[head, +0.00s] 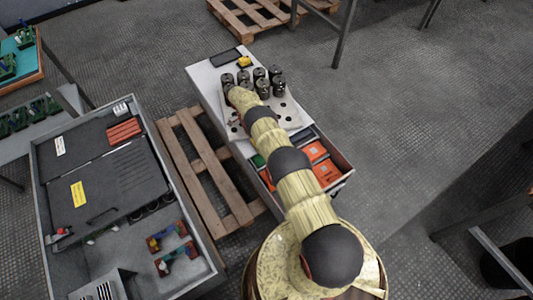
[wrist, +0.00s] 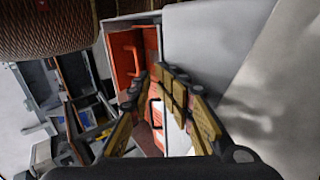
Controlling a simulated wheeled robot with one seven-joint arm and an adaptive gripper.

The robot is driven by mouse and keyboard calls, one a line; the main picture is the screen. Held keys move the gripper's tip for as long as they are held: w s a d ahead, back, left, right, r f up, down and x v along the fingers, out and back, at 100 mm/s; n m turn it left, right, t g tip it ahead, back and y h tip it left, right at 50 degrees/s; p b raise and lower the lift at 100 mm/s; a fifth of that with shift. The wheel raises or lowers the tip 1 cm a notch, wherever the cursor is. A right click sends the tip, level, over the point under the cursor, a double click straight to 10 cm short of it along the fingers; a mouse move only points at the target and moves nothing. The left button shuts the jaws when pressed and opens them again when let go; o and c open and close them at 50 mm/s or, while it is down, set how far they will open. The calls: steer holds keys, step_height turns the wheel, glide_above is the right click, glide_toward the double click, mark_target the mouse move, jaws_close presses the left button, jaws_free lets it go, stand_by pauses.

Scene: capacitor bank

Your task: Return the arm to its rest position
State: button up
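My arm, in yellow patterned and dark sections, stretches in the head view from the lower right up to the white-topped cabinet (head: 213,80). Its far end is over the cabinet top beside the dark cylindrical capacitors (head: 263,88); my gripper is hidden there. In the wrist view my gripper (wrist: 153,76) shows two jointed fingers with brown pads. They stand apart with a gap between them, and nothing is held. Beyond the fingers lies the cabinet's open drawer with orange cases (wrist: 156,112).
The drawer with orange boxes (head: 326,172) stands open below the arm. An open grey case (head: 42,215) with tools lies at left, a wooden pallet (head: 205,160) between case and cabinet. Another pallet (head: 262,14) lies at the back. The floor at right is mostly clear.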

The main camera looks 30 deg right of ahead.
steer(key=shift+s+d+r, duration=0.1)
steer(key=shift+d+r, duration=0.05)
steer(key=shift+r, duration=0.4)
steer(key=shift+d, duration=0.1)
steer(key=shift+s+d, duration=0.2)
steer(key=shift+d, duration=0.1)
steer(key=shift+r, duration=0.15)
